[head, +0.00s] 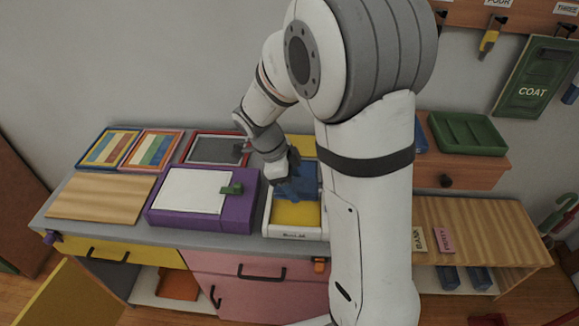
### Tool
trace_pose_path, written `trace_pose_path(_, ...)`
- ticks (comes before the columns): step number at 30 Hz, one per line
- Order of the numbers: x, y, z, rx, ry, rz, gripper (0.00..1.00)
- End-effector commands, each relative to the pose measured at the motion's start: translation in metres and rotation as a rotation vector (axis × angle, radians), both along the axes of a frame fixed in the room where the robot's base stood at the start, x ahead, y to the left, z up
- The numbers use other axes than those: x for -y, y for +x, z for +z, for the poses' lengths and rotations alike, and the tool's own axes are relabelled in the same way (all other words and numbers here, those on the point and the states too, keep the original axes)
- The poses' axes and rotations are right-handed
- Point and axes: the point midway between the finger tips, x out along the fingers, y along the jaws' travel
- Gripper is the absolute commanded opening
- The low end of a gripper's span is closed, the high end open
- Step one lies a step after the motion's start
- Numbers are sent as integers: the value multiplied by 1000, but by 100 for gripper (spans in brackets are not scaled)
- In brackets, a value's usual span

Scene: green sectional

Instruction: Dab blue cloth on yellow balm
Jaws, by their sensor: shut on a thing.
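The yellow balm (296,214) lies in a white-rimmed tray (268,229) on the grey counter. The blue cloth (305,181) is at the back part of the tray, over the yellow surface. My gripper (287,182) points down over the tray and is shut on the blue cloth. The fingertips are small and partly hidden by the cloth. I cannot tell whether the cloth touches the balm. My arm hides the right side of the tray area.
A purple box (163,218) with a white top and green clip stands left of the tray. A wooden board (100,196) and framed striped panels (152,149) lie further left. A green tray (467,132) sits on an orange drawer unit at right. A yellow door (68,300) hangs open below.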

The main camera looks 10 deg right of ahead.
Motion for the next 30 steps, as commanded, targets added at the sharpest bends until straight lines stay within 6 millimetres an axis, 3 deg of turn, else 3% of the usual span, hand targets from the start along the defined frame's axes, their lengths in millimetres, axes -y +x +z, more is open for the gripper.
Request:
trace_pose_path(8,3,-1,-14,-3,0,-12,33)
trace_pose_path(21,0,-1,-61,-2,0,-4,33)
trace_pose_path(30,0,-1,-70,0,0,-2,33)
